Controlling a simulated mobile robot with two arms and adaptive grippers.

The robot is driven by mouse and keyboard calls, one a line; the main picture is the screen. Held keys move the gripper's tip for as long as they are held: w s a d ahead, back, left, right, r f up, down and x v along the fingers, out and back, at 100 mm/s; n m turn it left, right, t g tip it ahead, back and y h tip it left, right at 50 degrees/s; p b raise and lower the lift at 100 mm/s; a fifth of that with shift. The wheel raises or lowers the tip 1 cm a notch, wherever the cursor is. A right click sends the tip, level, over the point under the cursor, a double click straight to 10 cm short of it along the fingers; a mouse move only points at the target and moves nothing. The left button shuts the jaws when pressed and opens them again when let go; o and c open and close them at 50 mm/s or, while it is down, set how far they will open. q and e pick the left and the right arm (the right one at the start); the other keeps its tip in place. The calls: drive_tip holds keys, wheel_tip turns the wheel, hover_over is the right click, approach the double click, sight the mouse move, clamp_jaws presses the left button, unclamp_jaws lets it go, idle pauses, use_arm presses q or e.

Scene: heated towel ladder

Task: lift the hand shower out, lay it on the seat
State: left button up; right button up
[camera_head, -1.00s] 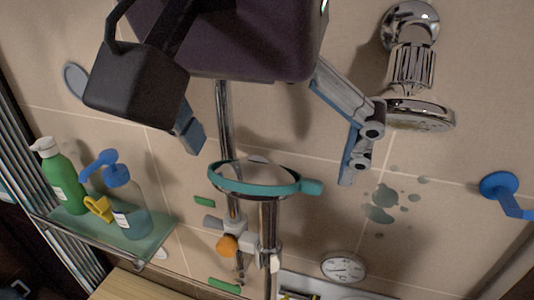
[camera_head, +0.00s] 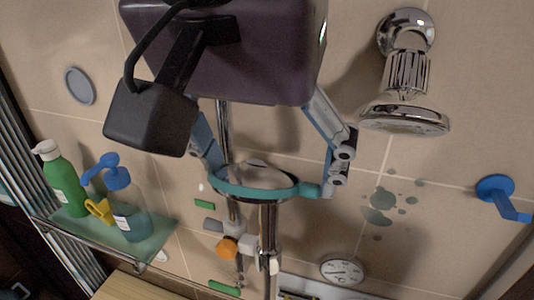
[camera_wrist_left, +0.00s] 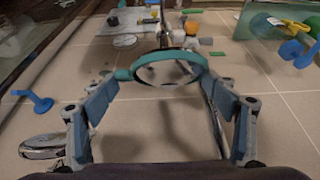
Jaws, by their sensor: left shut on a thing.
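The hand shower (camera_head: 256,192) has a round head with a teal rim and a chrome handle going down toward the holder (camera_head: 247,244) on the rail. My left gripper (camera_head: 268,182) comes from above, its two blue-grey fingers at opposite sides of the teal rim, shut on the head. The left wrist view shows the teal rim (camera_wrist_left: 170,57) between the fingers (camera_wrist_left: 168,88). The handle is still at the holder. A pale wooden surface (camera_head: 135,287), perhaps the seat, shows at the bottom left. My right gripper is not in view.
A glass shelf (camera_head: 157,239) at left bears a green pump bottle (camera_head: 64,187), a clear blue-topped bottle (camera_head: 128,208) and a yellow item (camera_head: 99,210). A chrome overhead shower (camera_head: 406,112) and a blue hook (camera_head: 500,197) are on the right wall. A round dial (camera_head: 342,271) sits below.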

use_arm(q)
drive_tip(key=shift+c, duration=0.8)
drive_tip(key=shift+r, duration=0.85)
wheel_tip(320, 180, up, 7)
drive_tip(key=shift+d+f+b, duration=0.1)
drive_tip(key=shift+b, duration=0.55)
wheel_tip(320, 180, up, 12)
drive_tip(key=p, duration=0.1)
drive_tip(key=shift+f, duration=0.25)
